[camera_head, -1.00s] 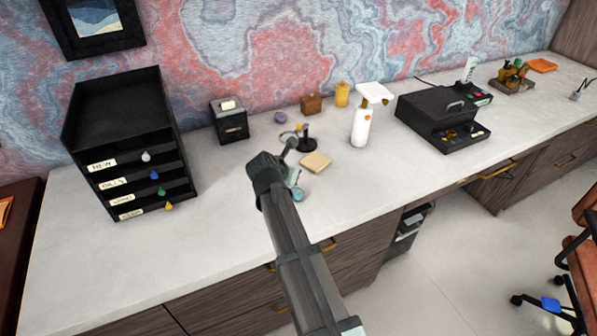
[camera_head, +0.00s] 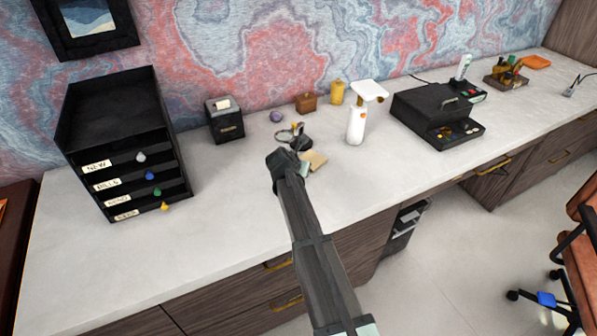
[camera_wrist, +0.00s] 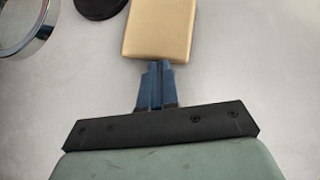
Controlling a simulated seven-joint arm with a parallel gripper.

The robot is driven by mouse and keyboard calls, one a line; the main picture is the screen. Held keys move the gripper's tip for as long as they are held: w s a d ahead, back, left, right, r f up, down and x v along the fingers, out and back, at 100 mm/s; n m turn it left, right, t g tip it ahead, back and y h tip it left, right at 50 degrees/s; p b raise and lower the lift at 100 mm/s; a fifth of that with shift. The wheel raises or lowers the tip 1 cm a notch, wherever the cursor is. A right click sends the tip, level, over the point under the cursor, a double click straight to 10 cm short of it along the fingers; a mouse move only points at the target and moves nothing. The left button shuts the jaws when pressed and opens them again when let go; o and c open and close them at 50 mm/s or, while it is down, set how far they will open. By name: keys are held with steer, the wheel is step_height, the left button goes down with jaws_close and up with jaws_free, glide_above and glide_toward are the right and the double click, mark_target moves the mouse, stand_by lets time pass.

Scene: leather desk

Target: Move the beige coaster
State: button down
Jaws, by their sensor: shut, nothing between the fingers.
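The beige coaster (camera_head: 315,159) is a small flat square lying on the white desk, just beyond the end of my arm. In the wrist view the coaster (camera_wrist: 160,28) is at the top centre, partly cut off by the frame's edge. My gripper (camera_wrist: 156,66) is shut and empty, with its fingertips at the coaster's near edge. I cannot tell whether they touch it. In the head view my own arm hides the fingers and may cover part of the coaster.
A magnifier-like ring (camera_head: 285,136) on a dark stand is just behind the coaster; a ring (camera_wrist: 22,22) shows at the wrist view's upper left. A white bottle (camera_head: 357,124) stands to the right. A black paper tray (camera_head: 115,110) stands left. The front desktop is clear.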

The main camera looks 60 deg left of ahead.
mark_target(311, 160)
stand_by(0.3)
steer(key=shift+w+a, duration=0.85)
steer(key=shift+w, duration=0.1)
steer(key=shift+d, duration=0.1)
